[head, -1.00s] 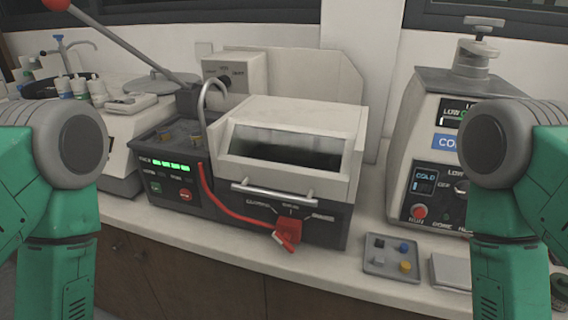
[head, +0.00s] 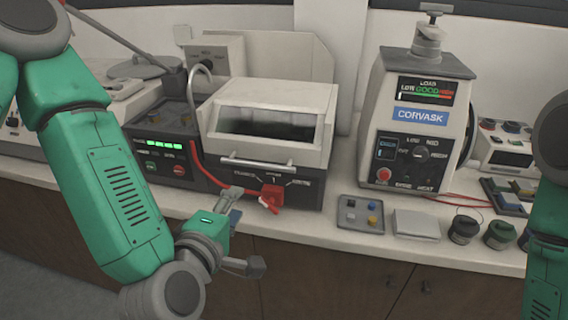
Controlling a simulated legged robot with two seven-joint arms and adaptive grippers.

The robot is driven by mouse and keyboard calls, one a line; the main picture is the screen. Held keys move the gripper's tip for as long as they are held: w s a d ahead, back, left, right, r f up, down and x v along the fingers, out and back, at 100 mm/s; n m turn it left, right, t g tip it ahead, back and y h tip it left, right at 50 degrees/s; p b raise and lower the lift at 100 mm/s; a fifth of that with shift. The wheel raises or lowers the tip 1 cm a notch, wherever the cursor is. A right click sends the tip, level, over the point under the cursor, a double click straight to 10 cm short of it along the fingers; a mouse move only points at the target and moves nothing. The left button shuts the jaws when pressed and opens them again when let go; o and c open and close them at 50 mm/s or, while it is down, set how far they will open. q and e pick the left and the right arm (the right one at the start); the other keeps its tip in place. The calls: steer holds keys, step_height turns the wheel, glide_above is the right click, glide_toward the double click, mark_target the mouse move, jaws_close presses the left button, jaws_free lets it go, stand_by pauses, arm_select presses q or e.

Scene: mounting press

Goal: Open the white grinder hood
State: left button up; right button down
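The white grinder hood (head: 275,95) sits lowered on its dark base in the middle of the head view. It has a dark window in its sloped front and a silver bar handle (head: 257,163) along its lower front edge. A red knob or tag (head: 271,194) is on the base panel below the handle, among printed labels. My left gripper (head: 246,230) is in front of the bench, below and left of the handle. Its fingers are spread and empty, apart from the hood. My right gripper is out of view; only part of my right arm shows at the right edge.
A red hose runs down the hood's left side near a control box (head: 165,150) with green lights. The CORVASK mounting press (head: 420,120) stands to the right. A small tray with colored pieces (head: 350,226) and a grey block (head: 416,224) lie on the counter.

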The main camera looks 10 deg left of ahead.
mark_target(258, 165)
arm_select(q)
steer(key=shift+n+t, duration=0.3)
steer(key=w, duration=0.9)
steer(key=w+f, duration=0.1)
steer(key=w, duration=0.4)
steer(key=shift+d, duration=0.35)
steer(key=shift+f, duration=0.1)
jaws_close()
